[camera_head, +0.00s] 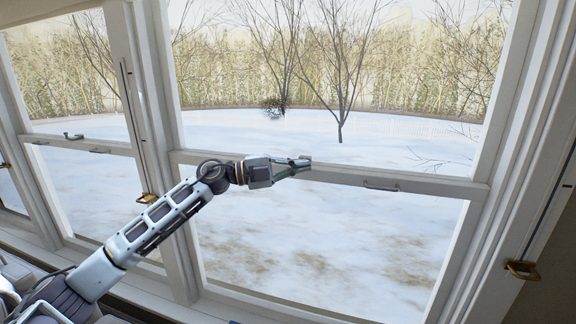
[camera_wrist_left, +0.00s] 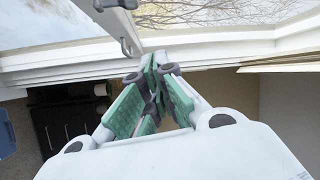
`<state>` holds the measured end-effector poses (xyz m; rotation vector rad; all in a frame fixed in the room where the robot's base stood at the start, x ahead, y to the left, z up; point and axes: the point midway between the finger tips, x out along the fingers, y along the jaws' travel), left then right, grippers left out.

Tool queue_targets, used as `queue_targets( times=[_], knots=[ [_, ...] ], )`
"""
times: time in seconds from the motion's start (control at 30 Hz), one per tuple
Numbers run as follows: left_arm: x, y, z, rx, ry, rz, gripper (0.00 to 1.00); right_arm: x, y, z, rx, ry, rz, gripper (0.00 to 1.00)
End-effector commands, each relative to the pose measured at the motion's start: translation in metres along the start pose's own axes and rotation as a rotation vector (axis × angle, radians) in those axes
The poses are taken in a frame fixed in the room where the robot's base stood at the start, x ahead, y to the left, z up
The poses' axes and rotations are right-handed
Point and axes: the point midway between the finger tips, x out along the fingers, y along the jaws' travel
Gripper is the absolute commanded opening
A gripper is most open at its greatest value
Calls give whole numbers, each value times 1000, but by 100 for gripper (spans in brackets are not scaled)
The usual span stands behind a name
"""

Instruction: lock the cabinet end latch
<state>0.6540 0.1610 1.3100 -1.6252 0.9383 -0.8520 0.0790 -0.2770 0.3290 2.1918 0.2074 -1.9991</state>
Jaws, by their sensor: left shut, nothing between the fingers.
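No cabinet is plain in the head view; the fittings there are on a white-framed window. My left gripper (camera_head: 303,162) is shut and empty, its fingertips at the window's middle rail (camera_head: 340,174). A small grey latch-like piece shows at the fingertips, partly hidden; I cannot tell its setting or whether the fingers touch it. In the left wrist view the closed green-padded fingers (camera_wrist_left: 158,72) show below a grey metal fitting (camera_wrist_left: 115,4) and a small hook-shaped piece (camera_wrist_left: 128,47) on white frame. My right gripper is not in view.
A grey pull (camera_head: 380,187) sits on the rail right of my gripper. A similar latch (camera_head: 72,136) is on the left window's rail. Brass handles (camera_head: 148,198) (camera_head: 522,270) are on the frame posts. Window glass lies behind my left arm.

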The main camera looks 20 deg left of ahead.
Motion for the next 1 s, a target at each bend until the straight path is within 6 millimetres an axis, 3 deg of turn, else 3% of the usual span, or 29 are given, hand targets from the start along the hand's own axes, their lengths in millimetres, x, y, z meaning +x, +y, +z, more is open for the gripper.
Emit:
queue_targets(
  times=[0.1,0.6,1.0],
  knots=[
    [14,-1,-1,-1,2,0,0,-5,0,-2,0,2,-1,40],
    [0,0,36,0,0,2,0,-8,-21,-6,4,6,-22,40],
    [-1,1,38,0,0,1,0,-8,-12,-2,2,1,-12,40]
  ],
)
